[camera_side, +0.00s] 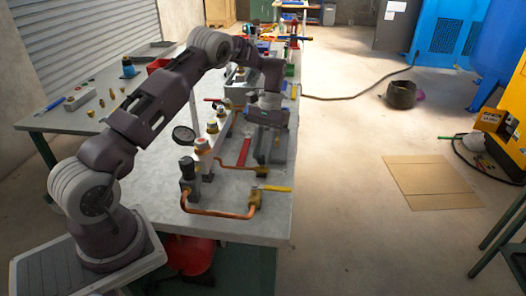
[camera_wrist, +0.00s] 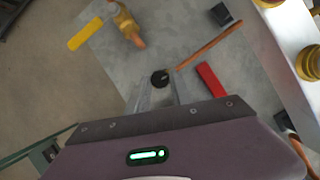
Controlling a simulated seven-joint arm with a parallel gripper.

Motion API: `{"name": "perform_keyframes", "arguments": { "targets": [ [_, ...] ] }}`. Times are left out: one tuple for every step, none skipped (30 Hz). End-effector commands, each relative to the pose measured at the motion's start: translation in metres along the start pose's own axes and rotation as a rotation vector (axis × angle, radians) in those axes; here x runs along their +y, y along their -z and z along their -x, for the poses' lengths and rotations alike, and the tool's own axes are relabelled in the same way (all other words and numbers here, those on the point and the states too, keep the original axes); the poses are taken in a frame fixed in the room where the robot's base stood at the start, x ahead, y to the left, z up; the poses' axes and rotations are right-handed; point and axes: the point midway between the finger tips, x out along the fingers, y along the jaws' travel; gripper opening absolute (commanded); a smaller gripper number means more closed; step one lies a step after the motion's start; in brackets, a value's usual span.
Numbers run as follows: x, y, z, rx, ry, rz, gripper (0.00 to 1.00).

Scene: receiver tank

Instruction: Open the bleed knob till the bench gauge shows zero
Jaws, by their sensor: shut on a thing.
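My gripper (camera_side: 270,158) points down over the right part of the bench in the side view. In the wrist view its two grey fingers (camera_wrist: 160,88) are shut on a small round black knob (camera_wrist: 160,78), which I take for the bleed knob. The side view hides this knob behind the fingers. A round black-rimmed gauge (camera_side: 184,136) with a pale face stands left of the gripper in the side view. Its needle and reading are too small to make out.
A white manifold with brass fittings (camera_wrist: 295,40) lies right of the knob in the wrist view. A red handle (camera_wrist: 210,78), copper pipe (camera_wrist: 210,45) and yellow handle (camera_wrist: 85,33) are nearby. In the side view, bare bench top (camera_side: 150,180) lies left of the pipework.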

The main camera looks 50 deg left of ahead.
Motion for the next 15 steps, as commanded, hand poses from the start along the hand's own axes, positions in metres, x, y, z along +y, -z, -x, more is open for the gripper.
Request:
{"name": "perform_keyframes", "arguments": {
  "targets": [
    [0.0005,-0.0004,-0.001,-0.003,-0.001,0.0,0.0],
    [0.0005,-0.0004,-0.001,-0.003,-0.001,0.001,0.0],
    [0.0005,-0.0005,-0.0011,-0.003,-0.001,0.0,0.0],
    [0.0005,-0.0005,-0.0011,-0.003,-0.001,0.0,0.0],
    [0.0005,-0.0005,-0.0011,-0.003,-0.001,0.0,0.0],
    [0.0005,-0.0005,-0.0011,-0.003,-0.001,0.0,0.0],
    [0.0005,-0.0005,-0.0012,-0.003,-0.001,0.0,0.0],
    [0.0005,-0.0005,-0.0012,-0.003,-0.001,0.0,0.0],
    [0.0005,-0.0005,-0.0012,-0.003,-0.001,-0.001,0.0],
    [0.0005,-0.0005,-0.0012,-0.003,-0.001,-0.001,0.28],
    [0.0005,-0.0005,-0.0012,-0.003,-0.001,-0.001,0.34],
    [0.0005,-0.0005,-0.0011,-0.003,-0.001,-0.001,0.42],
    [0.0005,-0.0004,-0.001,-0.003,0.0,-0.001,0.48],
    [0.0004,-0.0004,-0.0009,-0.002,0.0,-0.001,0.48],
    [0.0004,-0.0004,-0.0008,-0.002,0.0,-0.001,0.48]
  ]
}}
